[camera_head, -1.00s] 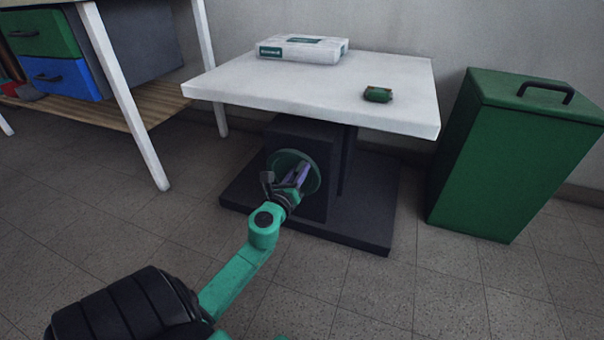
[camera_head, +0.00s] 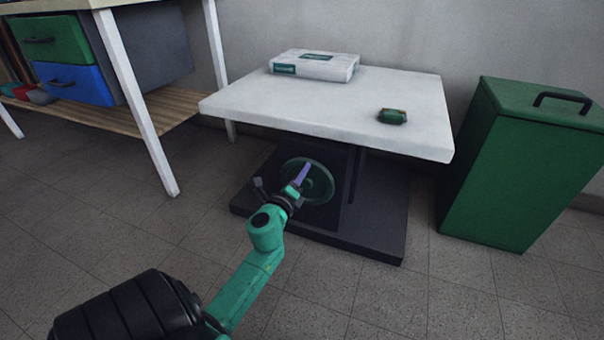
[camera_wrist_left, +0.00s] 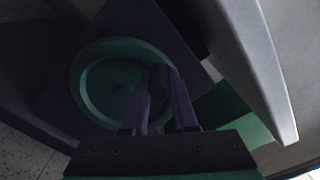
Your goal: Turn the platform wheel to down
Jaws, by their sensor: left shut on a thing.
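The platform is a table with a white top (camera_head: 300,107) on a dark base (camera_head: 385,235). A round green wheel (camera_head: 328,186) is on the front of its dark pedestal. My left gripper (camera_head: 304,172) is at the wheel's face, near its upper part. In the left wrist view, the green wheel rim (camera_wrist_left: 80,82) shows to the left. There the two purple-grey fingers (camera_wrist_left: 160,92) are shut on the wheel's small dark handle (camera_wrist_left: 160,76), which they partly hide. My right gripper is not in view.
A white case (camera_head: 315,66) and a small green object (camera_head: 392,116) lie on the tabletop. A tall green bin (camera_head: 500,180) stands to the right. A workbench with green and blue drawers (camera_head: 75,84) stands to the left. The floor in front is clear.

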